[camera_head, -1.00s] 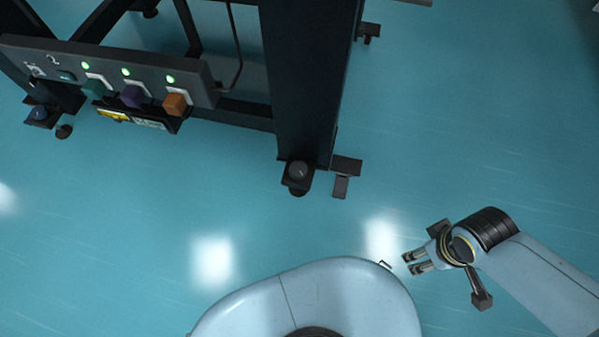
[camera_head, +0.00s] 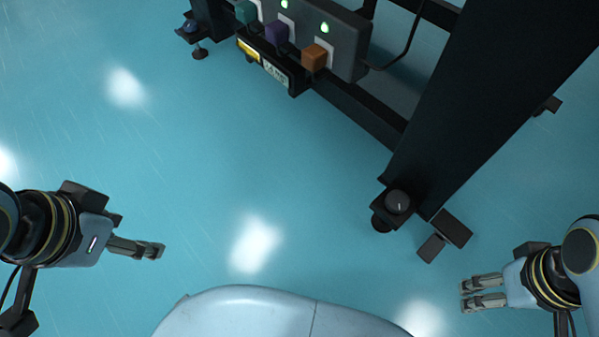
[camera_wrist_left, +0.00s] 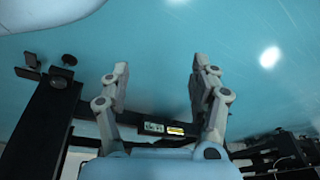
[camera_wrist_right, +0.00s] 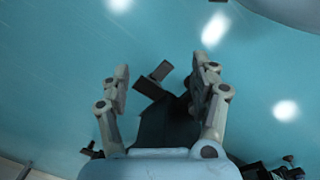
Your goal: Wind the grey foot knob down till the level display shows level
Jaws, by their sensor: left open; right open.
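The grey foot knob (camera_head: 398,201) is a dark round knob with a light mark, on the foot of the near black table leg. A pale display (camera_head: 275,72) sits beside a yellow label under the button panel; its reading is too small to tell. The display also shows in the left wrist view (camera_wrist_left: 153,127). My left gripper (camera_head: 160,250) is open and empty at the far left, well away from the knob. My right gripper (camera_head: 468,295) is open and empty, below and right of the knob, apart from it. In the right wrist view I cannot make out the knob.
The black table leg (camera_head: 480,100) rises beside the knob. A dark bracket (camera_head: 445,235) sticks out right of the foot. A panel (camera_head: 345,45) carries teal, purple and orange buttons. Another foot with a bluish knob (camera_head: 190,26) stands at upper left. The teal floor (camera_head: 220,170) is clear.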

